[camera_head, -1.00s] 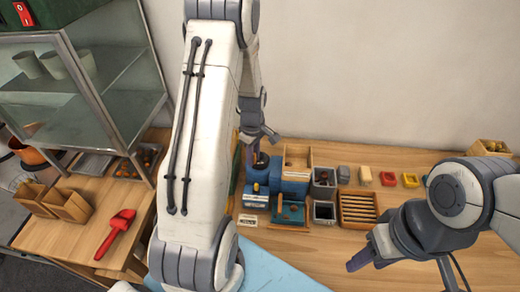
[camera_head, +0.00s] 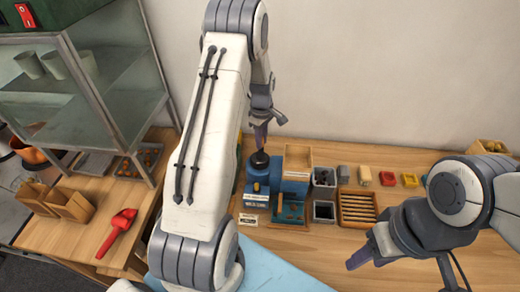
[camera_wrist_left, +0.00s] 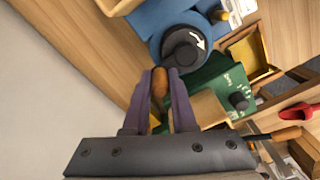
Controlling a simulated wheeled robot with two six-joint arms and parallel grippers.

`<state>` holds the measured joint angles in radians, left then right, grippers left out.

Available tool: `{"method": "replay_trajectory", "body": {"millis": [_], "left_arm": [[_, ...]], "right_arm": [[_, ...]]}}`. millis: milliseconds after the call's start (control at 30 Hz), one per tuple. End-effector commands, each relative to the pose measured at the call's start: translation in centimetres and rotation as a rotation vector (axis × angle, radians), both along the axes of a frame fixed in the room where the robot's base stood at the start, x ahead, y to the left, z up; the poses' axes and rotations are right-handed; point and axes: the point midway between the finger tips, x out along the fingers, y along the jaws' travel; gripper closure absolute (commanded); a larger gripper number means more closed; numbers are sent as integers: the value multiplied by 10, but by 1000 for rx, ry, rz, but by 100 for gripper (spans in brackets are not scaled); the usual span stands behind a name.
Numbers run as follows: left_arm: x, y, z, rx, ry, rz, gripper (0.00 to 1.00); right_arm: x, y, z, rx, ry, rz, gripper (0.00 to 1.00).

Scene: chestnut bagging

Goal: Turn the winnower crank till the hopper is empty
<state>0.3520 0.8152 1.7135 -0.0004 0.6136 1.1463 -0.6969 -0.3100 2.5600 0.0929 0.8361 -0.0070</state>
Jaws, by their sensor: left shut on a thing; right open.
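The blue winnower (camera_head: 291,187) stands on the wooden table, with a tan open hopper (camera_head: 298,154) on top. I cannot make out what the hopper holds. Its black crank hub (camera_head: 259,161) is at the left side; in the left wrist view the hub (camera_wrist_left: 187,48) shows a white curved arrow. My left gripper (camera_head: 261,142) is over the crank. In the left wrist view its purple fingers (camera_wrist_left: 160,88) are shut on the orange-brown crank handle (camera_wrist_left: 159,83). My right gripper (camera_head: 358,260) is open and empty, over the table at the front right.
Dark bins (camera_head: 324,211), a slatted wooden tray (camera_head: 357,209) and small yellow and red containers stand to the right. A green device (camera_wrist_left: 225,82) with a black knob is close beside my left fingers. A red scoop (camera_head: 118,232) and a glass cabinet (camera_head: 110,100) are left.

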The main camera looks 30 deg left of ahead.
Motion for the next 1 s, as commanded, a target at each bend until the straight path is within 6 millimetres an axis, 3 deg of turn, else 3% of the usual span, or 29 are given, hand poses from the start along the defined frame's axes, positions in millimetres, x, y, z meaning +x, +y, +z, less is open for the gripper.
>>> {"method": "replay_trajectory", "body": {"millis": [33,100,467,1000], "left_arm": [[0,0,0,1,-2,0,64],[0,0,0,1,-2,0,43],[0,1,3,0,-1,0,43],[0,1,54,0,-1,0,43]], "right_arm": [[0,0,0,0,0,0,50],[0,0,0,0,0,0,50],[0,0,2,0,0,0,50],[0,0,39,0,0,0,50]]}}
